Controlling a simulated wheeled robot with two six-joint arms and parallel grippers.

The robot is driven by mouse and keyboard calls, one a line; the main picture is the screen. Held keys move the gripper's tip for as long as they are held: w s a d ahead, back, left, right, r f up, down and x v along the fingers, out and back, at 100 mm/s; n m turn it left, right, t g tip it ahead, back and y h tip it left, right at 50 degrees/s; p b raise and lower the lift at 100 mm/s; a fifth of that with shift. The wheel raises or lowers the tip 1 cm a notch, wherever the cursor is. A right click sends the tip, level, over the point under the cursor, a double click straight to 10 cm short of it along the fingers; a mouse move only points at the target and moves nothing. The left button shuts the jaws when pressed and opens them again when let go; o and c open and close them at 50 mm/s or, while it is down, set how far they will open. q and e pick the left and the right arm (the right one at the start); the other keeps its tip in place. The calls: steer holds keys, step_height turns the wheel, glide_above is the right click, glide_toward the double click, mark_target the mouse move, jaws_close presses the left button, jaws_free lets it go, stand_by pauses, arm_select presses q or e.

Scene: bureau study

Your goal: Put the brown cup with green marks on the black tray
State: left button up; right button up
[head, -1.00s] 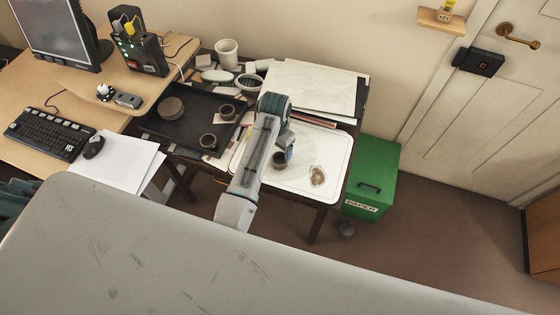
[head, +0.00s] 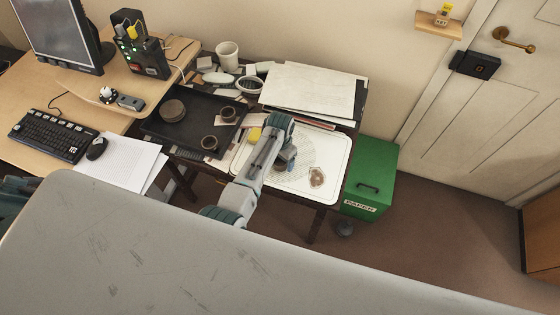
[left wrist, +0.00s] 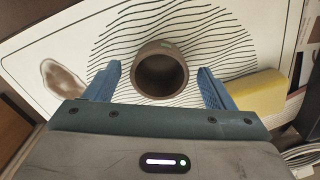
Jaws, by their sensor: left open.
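In the left wrist view, a brown cup (left wrist: 160,85) with a small green mark on its rim stands on the white board with wavy black lines. My left gripper (left wrist: 159,68) is open, with one blue finger on each side of the cup; whether they touch it I cannot tell. In the head view my left gripper (head: 287,163) is over the white board (head: 328,150) and mostly hides this cup. My right gripper is not in view.
A yellow block (head: 254,134) lies beside the cup, near the right finger in the left wrist view (left wrist: 255,94). A brown stain (head: 317,176) marks the board. The black tray's middle and front-left are clear.

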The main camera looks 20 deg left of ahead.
arm_select(q)
steer(key=shift+f, duration=0.8)
steer(key=c, duration=1.1)
steer(key=shift+r, duration=0.1)
steer(key=shift+c, duration=0.2)
